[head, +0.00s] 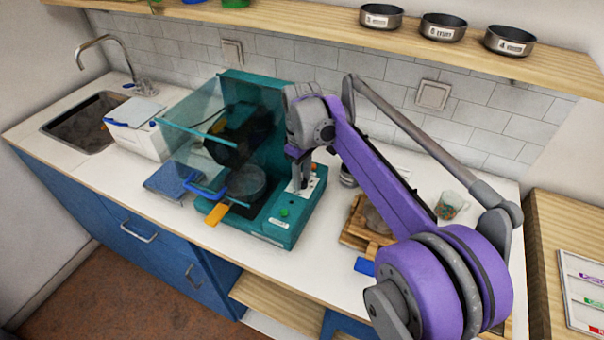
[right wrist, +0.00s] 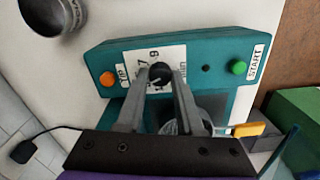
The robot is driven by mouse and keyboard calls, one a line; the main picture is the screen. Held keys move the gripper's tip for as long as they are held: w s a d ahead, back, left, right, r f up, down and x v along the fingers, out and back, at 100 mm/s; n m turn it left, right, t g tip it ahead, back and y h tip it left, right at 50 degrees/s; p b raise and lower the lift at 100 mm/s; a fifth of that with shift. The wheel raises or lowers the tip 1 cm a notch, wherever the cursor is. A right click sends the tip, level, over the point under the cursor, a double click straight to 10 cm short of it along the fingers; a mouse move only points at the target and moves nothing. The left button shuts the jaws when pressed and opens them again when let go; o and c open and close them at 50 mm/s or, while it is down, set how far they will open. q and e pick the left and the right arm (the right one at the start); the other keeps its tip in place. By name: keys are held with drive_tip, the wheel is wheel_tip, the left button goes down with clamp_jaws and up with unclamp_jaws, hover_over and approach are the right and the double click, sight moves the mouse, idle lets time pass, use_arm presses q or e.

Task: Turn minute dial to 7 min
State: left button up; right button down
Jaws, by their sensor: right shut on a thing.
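The minute dial (right wrist: 160,73) is a small black knob on a white scale plate with printed numbers, on the front panel of the teal machine (right wrist: 120,60). In the right wrist view the fingers of my right gripper (right wrist: 160,85) are shut on the dial, one on each side. The dial's pointer is too small to read surely. In the head view the teal machine (head: 290,228) stands on the counter, and my right gripper (head: 300,185) reaches down to its panel and hides the dial. My left gripper is not in view.
An orange button (right wrist: 107,79) and a green START button (right wrist: 238,67) flank the dial. A wooden crate (head: 355,235) and a glass cup (head: 450,205) stand to the right. A metal can (right wrist: 52,14) is close by.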

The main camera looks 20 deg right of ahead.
drive_tip(key=m+p, duration=0.1)
drive_tip(key=m, duration=1.1)
drive_tip(key=shift+p, duration=0.35)
drive_tip(key=shift+m, duration=0.3)
drive_tip(key=c, duration=0.5)
unclamp_jaws()
drive_tip(key=shift+c, duration=0.2)
wheel_tip(320, 180, up, 11)
drive_tip(key=shift+p, duration=0.45)
